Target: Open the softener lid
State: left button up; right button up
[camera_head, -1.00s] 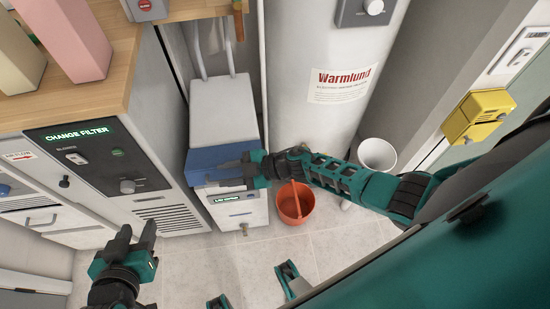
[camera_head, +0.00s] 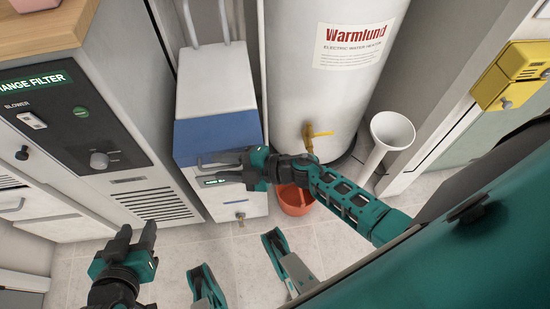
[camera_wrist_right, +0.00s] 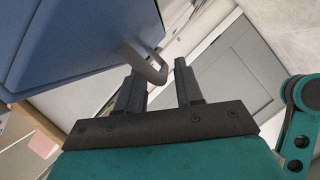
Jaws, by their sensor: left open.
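The softener is a white box (camera_head: 205,85) with a blue lid (camera_head: 225,135) at its upper front, and the lid looks closed. In the right wrist view the blue lid (camera_wrist_right: 60,40) fills the upper left, with a grey loop handle (camera_wrist_right: 148,62) sticking out. My right gripper (camera_head: 212,170) is at the lid's front edge. In the right wrist view its fingers (camera_wrist_right: 160,80) are apart, with the handle's end at the gap between the fingertips; contact cannot be told. My left gripper (camera_head: 138,236) is open and empty, low in front of the grey cabinet.
A cabinet with a black blower panel (camera_head: 75,115) stands left of the softener. A white water heater (camera_head: 320,100) with a yellow tap stands to the right. An orange bucket (camera_head: 295,203) sits below my right arm, and a white funnel-topped pipe (camera_head: 392,132) stands further right.

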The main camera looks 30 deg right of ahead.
jog(key=shift+f+b, duration=0.5)
jog(key=shift+f, duration=0.2)
jog(key=shift+s+d+r+p, duration=0.55)
jog(key=shift+d+r+p, duration=0.2)
jog(key=shift+d+p, duration=0.15)
pick_arm(q)
jog(key=shift+r+p, duration=0.9)
jog(key=shift+p, duration=0.15)
pick_arm(e)
jog(key=v, duration=1)
jog(key=shift+f, duration=0.2)
pick_arm(q)
jog(key=shift+r, duration=0.1)
pick_arm(e)
jog(key=shift+a, duration=0.15)
